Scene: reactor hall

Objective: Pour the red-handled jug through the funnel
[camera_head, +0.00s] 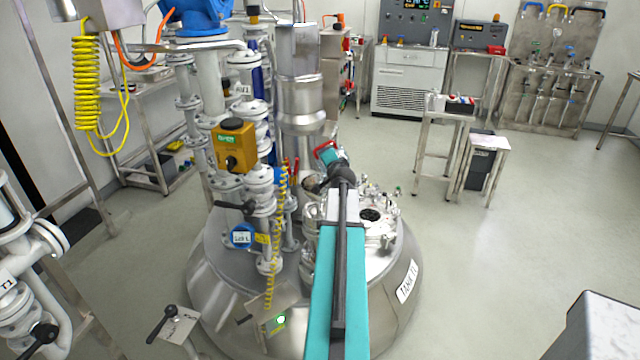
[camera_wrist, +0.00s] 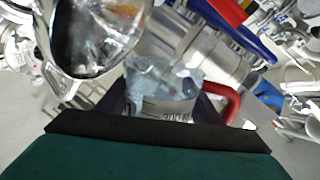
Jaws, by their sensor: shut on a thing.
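In the wrist view a clear jug (camera_wrist: 163,84) with printed volume marks sits between my dark gripper fingers (camera_wrist: 160,108). Its red handle (camera_wrist: 232,104) sticks out to the right. My gripper is shut on the jug. In the head view my gripper (camera_head: 330,160) is above the tank top, and a bit of red shows beside it; most of the jug is hidden there. A shiny, hollow metal piece (camera_wrist: 95,38) is close at the upper left of the wrist view. I cannot tell whether it is the funnel. No funnel is clearly seen in the head view.
The steel tank (camera_head: 408,282) stands below my arm, with a dark round port (camera_head: 370,215) and small fittings on its lid. White pipes and an orange box (camera_head: 234,145) crowd the left of the tank. Open floor (camera_head: 490,250) lies to the right.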

